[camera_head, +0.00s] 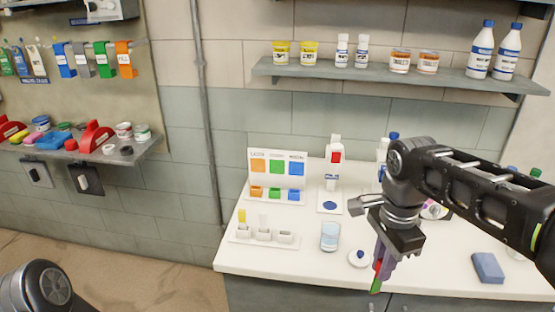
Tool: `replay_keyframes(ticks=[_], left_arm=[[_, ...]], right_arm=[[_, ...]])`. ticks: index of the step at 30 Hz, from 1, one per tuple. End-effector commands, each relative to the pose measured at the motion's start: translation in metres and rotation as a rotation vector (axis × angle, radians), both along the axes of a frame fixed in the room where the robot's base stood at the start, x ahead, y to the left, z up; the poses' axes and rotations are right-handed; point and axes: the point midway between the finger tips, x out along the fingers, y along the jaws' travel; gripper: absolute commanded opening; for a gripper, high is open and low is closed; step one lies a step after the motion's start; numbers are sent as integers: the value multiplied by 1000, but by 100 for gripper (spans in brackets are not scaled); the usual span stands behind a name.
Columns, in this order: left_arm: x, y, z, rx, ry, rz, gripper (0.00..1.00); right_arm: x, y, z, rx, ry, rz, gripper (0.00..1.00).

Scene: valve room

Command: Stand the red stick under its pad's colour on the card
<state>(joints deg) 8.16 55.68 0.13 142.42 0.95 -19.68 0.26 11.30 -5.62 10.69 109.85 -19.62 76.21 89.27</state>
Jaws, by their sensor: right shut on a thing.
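My right gripper (380,268) is over the front part of the white counter, pointing down and shut on a thin stick. Only a little red of the red stick (377,265) shows at the fingers, and a green end, its pad (376,285), sticks out below. The upper part is hidden by the gripper. The white card (253,183) stands upright at the counter's back left, with orange, green and blue squares from left to right. Small orange, green and blue holders (275,193) sit along its foot. The gripper is to the right of and nearer than the card. My left gripper is out of view.
A white rack (264,237) with a yellow strip and a pale strip stands in front of the card. A glass (330,236) and a small white round pot (359,258) stand between the rack and gripper. A blue sponge (488,268) lies at right.

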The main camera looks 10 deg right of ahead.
Motion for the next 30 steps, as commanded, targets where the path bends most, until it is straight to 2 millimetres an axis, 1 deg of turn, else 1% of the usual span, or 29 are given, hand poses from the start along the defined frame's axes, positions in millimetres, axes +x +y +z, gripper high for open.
replay_keyframes(ticks=[8,11,13,14,16,18,21,25,27,30], left_arm=[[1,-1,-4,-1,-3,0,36],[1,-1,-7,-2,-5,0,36],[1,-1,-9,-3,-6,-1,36],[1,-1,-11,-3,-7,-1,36],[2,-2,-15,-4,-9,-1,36],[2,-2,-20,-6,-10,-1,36],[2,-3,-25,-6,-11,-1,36],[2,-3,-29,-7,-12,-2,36],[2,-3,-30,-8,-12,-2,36],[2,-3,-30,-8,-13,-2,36]], right_arm=[[30,4,-13,-1,3,371,0],[46,8,-23,-2,4,543,0],[58,13,-33,-2,6,683,0],[65,16,-39,-2,6,752,0],[82,25,-58,-3,8,932,0],[100,39,-82,-1,9,1122,0],[116,58,-113,-1,10,1308,0],[125,77,-142,-2,5,1432,0],[127,84,-152,-3,3,1465,0],[128,89,-158,-3,2,1487,0]])
